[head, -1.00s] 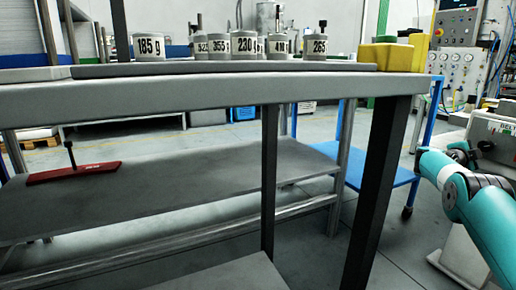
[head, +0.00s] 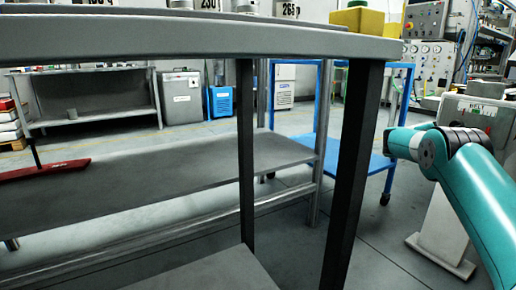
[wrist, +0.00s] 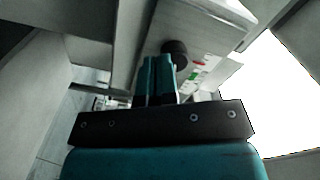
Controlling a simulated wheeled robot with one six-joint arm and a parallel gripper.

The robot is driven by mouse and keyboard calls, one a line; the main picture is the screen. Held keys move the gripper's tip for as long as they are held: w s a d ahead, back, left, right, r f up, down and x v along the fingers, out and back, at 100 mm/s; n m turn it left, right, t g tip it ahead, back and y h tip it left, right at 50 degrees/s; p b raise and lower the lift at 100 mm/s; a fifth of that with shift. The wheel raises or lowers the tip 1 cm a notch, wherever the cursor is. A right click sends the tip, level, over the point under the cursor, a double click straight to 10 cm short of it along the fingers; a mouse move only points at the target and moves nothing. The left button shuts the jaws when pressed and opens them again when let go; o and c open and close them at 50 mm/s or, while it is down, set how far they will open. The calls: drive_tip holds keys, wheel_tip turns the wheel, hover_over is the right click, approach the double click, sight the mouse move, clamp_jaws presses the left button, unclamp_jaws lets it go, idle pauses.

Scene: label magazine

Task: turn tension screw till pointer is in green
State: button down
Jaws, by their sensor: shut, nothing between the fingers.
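A grey-white machine body (wrist: 200,25) fills the upper middle of the wrist view. A dark round knob (wrist: 175,48), probably the tension screw, sticks out of it. Next to it is a small scale with red and green marks (wrist: 196,68); a pointer is too small to make out. My gripper (wrist: 158,60) has its two teal fingers shut and empty, their tips close to the knob; I cannot tell whether they touch it. In the head view, a pale machine (head: 470,115) with a label stands at the right behind my teal arm; my gripper is not distinguishable there.
A lower shelf (head: 200,165) holds a red tool (head: 45,170). A blue cart (head: 385,165) stands behind. Open floor lies between table and machine.

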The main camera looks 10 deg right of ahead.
drive_tip(key=shift+v, duration=0.75)
drive_tip(key=shift+f+b, duration=0.2)
drive_tip(key=shift+b, duration=0.25)
